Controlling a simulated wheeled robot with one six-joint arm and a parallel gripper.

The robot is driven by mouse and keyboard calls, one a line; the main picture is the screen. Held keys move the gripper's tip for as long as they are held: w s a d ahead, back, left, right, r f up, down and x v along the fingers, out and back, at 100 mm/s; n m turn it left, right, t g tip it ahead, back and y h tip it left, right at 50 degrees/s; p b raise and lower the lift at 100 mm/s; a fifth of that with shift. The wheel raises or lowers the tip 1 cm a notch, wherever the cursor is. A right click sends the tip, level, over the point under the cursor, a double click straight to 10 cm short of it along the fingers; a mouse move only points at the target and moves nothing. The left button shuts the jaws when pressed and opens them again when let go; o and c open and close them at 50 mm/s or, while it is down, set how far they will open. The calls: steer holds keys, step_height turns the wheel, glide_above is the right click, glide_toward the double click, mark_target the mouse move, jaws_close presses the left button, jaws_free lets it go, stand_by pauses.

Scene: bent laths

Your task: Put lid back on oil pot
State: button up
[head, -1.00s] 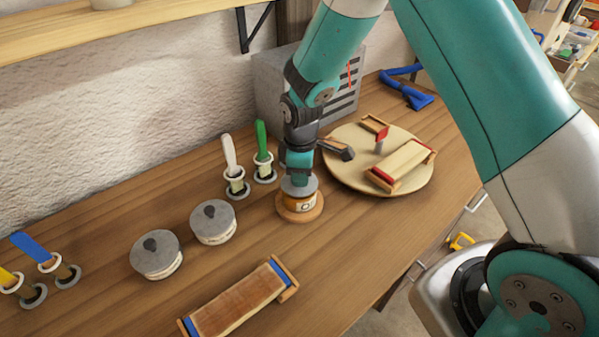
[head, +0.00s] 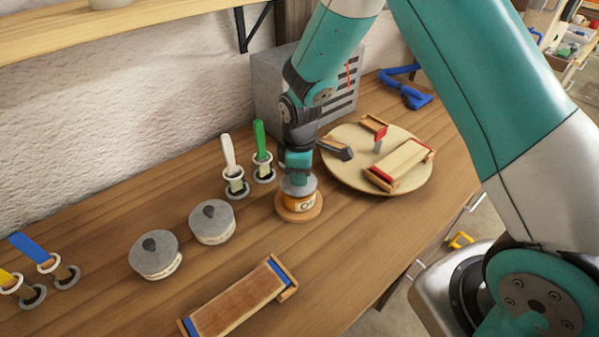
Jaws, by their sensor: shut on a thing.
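The oil pot (head: 300,204) is a small orange-brown pot with a pale label, standing on a round wooden coaster (head: 290,214) near the middle of the bench. The grey lid (head: 306,187) is at the pot's top, under my gripper (head: 298,178). My gripper points straight down and is shut on the lid. The fingertips are small and partly hidden by the wrist. I cannot tell whether the lid is fully seated on the rim or just above it.
Two grey-lidded round pots (head: 155,254) (head: 212,222) stand to the left. A round board (head: 415,190) with a clamped lath lies to the right. A wooden lath form (head: 238,302) lies in front.

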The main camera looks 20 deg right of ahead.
steer(key=shift+f, duration=0.15)
stand_by(0.7)
steer(key=o, duration=1.4)
steer(key=shift+o, duration=0.2)
steer(key=shift+r+p, duration=2.7)
steer(key=shift+r, duration=0.85)
jaws_close()
